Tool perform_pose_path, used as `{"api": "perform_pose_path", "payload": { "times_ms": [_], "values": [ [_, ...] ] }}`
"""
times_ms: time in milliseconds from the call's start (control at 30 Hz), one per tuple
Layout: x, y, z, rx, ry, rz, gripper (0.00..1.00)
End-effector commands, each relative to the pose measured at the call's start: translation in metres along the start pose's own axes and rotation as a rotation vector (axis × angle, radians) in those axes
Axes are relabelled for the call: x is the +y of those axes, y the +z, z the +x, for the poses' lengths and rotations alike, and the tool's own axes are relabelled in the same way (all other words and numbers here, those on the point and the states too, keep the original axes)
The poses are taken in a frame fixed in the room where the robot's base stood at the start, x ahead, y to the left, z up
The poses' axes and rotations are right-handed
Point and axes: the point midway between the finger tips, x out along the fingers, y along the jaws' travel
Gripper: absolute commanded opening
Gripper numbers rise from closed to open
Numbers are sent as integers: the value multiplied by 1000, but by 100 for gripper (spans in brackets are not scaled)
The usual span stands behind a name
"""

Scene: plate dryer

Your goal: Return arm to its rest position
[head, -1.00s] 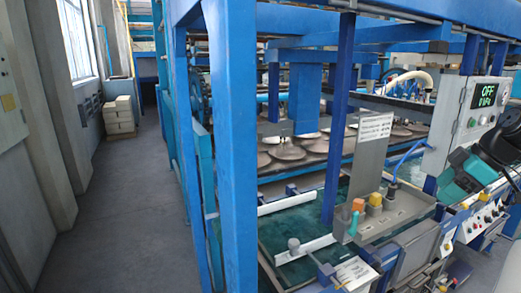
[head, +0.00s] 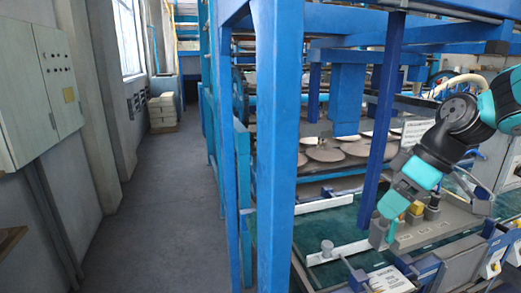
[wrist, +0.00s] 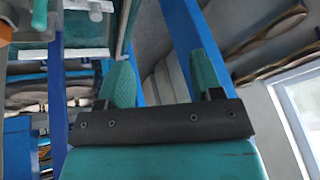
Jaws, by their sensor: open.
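My gripper (head: 388,231) hangs at the lower end of my black and teal arm, at the right of the head view. It appears in front of the control panel and the blue post. In the wrist view, the two teal fingers of my gripper (wrist: 163,78) stand wide apart with nothing between them. In the head view the fingertips look small and partly overlap. My arm hides part of the panel and the pressure display.
Blue frame posts (head: 275,150) stand close in the middle. Behind them, several plates (head: 325,154) lie on a dark rack. Yellow and orange knobs sit by my gripper. A grey cabinet (head: 55,90) hangs left; boxes (head: 162,112) stand down the clear aisle (head: 165,210).

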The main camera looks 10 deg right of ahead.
Motion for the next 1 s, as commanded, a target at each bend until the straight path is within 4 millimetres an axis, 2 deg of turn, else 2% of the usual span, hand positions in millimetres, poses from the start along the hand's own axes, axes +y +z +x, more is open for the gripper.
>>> {"api": "perform_pose_path", "payload": {
  "times_ms": [33, 100, 200, 300, 400, 500, 600, 1000],
  "values": [
    [-34, -12, 11, -24, -25, -16, 60],
    [-75, -19, 23, -56, -50, -8, 60],
    [-130, -18, 36, -103, -78, 2, 60],
    [-175, -8, 44, -143, -96, 12, 60],
    [-206, 4, 48, -173, -105, 21, 60],
    [-223, 13, 50, -191, -108, 29, 60],
    [-229, 19, 50, -199, -109, 34, 60],
    [-230, 19, 50, -200, -109, 37, 60]
  ]
}}
